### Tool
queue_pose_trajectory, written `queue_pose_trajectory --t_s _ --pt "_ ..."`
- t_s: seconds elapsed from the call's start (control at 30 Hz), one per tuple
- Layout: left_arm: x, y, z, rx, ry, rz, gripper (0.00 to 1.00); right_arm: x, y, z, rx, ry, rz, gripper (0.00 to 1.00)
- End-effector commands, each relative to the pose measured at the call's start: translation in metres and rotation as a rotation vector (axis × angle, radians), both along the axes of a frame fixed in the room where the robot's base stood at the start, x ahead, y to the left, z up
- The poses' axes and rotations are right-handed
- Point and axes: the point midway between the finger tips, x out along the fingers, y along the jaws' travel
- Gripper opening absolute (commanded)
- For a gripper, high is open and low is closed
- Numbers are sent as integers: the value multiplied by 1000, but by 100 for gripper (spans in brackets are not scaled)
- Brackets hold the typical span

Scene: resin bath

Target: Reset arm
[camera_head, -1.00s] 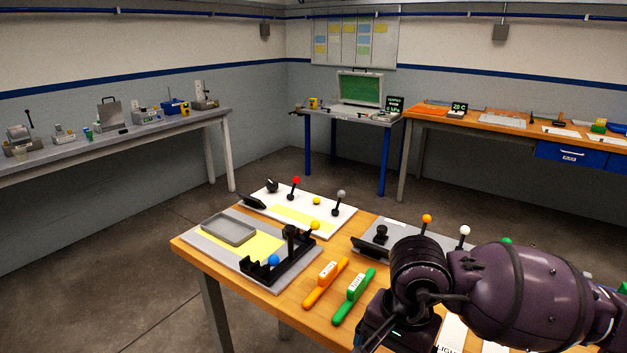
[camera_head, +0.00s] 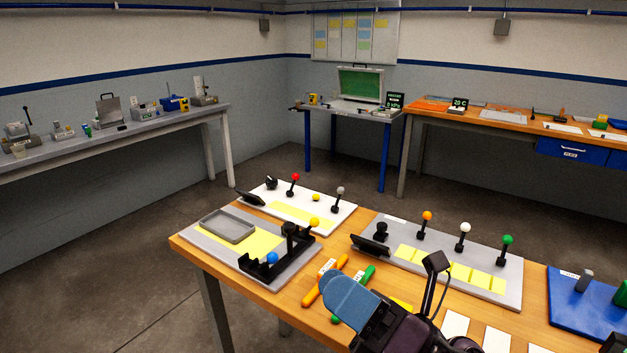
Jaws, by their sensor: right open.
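My right gripper (camera_head: 342,296) is at the bottom centre of the head view, its blue fingers pointing up and left over the front of the wooden bench (camera_head: 232,287). It is open, though its fingers overlap from this side; I see nothing held. It partly covers an orange labelled handle (camera_head: 337,266) and a green labelled handle (camera_head: 367,275); I cannot tell whether it touches them. A black bracket (camera_head: 433,272) with a cable stands up beside it, apparently part of my arm. My left gripper is not in view.
On the bench are a grey board (camera_head: 510,285) with orange, white and green knobbed levers, a white board (camera_head: 343,213) with red and grey ones, a black frame (camera_head: 262,270) with blue and yellow knobs, a grey tray (camera_head: 228,229) and a blue mat (camera_head: 575,325). The floor left is clear.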

Motion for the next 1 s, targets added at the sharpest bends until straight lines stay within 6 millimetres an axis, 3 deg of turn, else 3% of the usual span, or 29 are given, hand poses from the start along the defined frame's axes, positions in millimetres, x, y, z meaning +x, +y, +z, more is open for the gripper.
queue_pose_trajectory --t_s 0.13,0.23,0.37,0.47,0.57,0.73,0.83,1.0 --pt "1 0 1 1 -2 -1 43 29 -47 -11 260 333 -175 89" --pt "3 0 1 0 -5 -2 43 43 -82 -30 430 552 -291 89" --pt "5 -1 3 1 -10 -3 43 51 -129 -69 649 833 -447 89" --pt "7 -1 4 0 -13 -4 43 45 -161 -106 813 1046 -569 89" --pt "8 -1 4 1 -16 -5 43 30 -190 -147 977 1253 -697 89" --pt "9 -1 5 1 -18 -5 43 -19 -226 -214 1239 1583 -924 89" --pt "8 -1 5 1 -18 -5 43 -49 -236 -241 1352 1725 -1032 89" --pt "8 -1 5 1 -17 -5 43 -89 -244 -268 1478 1889 -1168 89"
